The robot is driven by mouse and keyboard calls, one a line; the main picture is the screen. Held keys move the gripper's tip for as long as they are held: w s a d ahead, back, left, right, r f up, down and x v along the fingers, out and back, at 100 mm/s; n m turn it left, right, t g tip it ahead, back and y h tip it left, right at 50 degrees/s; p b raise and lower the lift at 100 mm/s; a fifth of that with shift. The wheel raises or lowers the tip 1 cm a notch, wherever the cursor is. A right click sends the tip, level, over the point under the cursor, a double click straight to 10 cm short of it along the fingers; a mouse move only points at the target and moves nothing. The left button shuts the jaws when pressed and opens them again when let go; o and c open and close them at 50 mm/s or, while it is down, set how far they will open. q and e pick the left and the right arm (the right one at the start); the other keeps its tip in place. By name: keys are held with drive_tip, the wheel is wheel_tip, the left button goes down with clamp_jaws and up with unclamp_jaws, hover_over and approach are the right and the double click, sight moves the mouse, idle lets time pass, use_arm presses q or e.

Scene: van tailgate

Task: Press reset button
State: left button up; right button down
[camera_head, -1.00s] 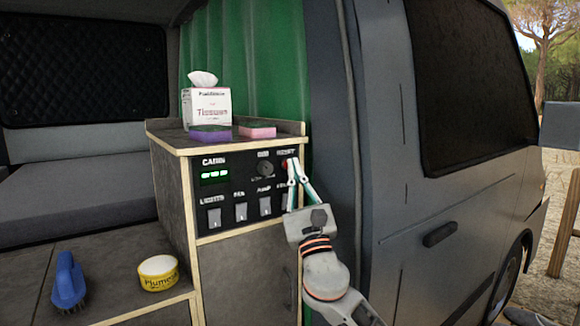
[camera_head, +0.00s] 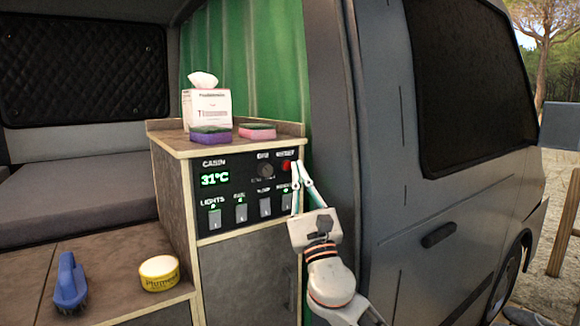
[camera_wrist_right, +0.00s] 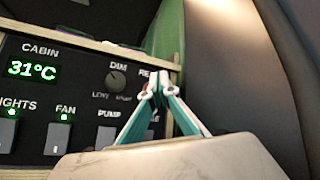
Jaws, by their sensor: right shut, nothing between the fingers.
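The reset button (camera_head: 286,165) is a red button at the top right of the black control panel (camera_head: 228,195), under a white label. My right gripper (camera_head: 296,166) is shut and empty. Its fingertips are just to the right of the red button in the head view; I cannot tell if they touch it. The display (camera_head: 215,179) reads 31°C in green. My left gripper is not in view.
Switches for lights (camera_head: 214,218), fan, pump and one more line the panel's lower part, with small green lights above some. A dim knob (camera_head: 265,171) is left of the button. A tissue box (camera_head: 207,108) and two sponges stand on top. The van's side (camera_head: 385,170) is close on the right.

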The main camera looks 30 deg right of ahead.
drive_tip(key=s+p, duration=0.1)
drive_tip(key=s, duration=0.4)
drive_tip(key=shift+d+p, duration=0.2)
drive_tip(key=shift+p, duration=0.1)
idle(0.5)
